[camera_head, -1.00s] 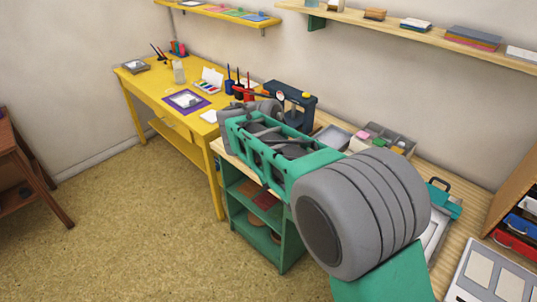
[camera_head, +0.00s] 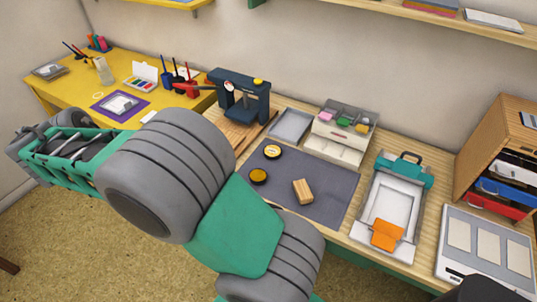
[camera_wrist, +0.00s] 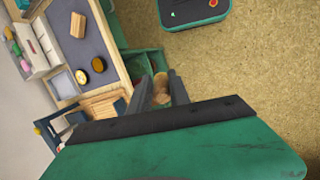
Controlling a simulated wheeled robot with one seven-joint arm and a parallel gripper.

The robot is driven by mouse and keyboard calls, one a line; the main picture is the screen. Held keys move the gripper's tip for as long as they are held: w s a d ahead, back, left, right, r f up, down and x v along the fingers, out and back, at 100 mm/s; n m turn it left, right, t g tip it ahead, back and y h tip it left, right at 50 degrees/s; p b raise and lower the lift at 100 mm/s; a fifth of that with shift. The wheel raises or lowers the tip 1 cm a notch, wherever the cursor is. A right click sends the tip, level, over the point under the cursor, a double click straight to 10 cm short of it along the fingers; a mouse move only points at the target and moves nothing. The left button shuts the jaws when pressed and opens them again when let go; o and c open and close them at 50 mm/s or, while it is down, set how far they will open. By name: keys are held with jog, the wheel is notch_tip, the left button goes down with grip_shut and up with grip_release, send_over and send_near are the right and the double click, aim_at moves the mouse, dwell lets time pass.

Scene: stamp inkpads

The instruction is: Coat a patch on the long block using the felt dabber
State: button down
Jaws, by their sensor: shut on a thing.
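In the wrist view my gripper (camera_wrist: 160,90) is shut on a wooden-brown cylindrical piece, which looks like the felt dabber (camera_wrist: 161,89). Its far end is hard to make out. It is held over the floor, away from the mat. The long block (camera_head: 303,191) is a pale wooden block lying on the dark mat; it also shows in the wrist view (camera_wrist: 79,25). Two round pieces lie left of it: a yellow tin with a dark rim (camera_head: 272,151) and an amber disc (camera_head: 258,176). In the head view my arm hides the gripper's fingertips.
The dark mat (camera_head: 325,185) lies on the wooden bench. The yellow table (camera_head: 55,95) is at the left.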

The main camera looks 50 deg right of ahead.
jog(key=s+d+f+m+g+y+p, duration=0.15)
jog(key=s+d, duration=0.25)
jog(key=d, duration=0.7)
jog(key=s+d+m, duration=0.2)
jog(key=s+d, duration=0.1)
jog(key=d, duration=0.8)
jog(key=s+d+f+m+y+p, duration=0.1)
jog(key=s+d, duration=0.5)
jog(key=s, duration=0.3)
jog(key=s+d+f+m+p, duration=0.1)
jog(key=s+d, duration=0.6)
jog(key=s, duration=0.1)
notch_tip(320, 180, down, 5)
jog(key=b, duration=0.5)
jog(key=shift+s+a+r+b, duration=0.1)
jog(key=shift+s+r+b, duration=0.05)
jog(key=shift+b, duration=0.2)
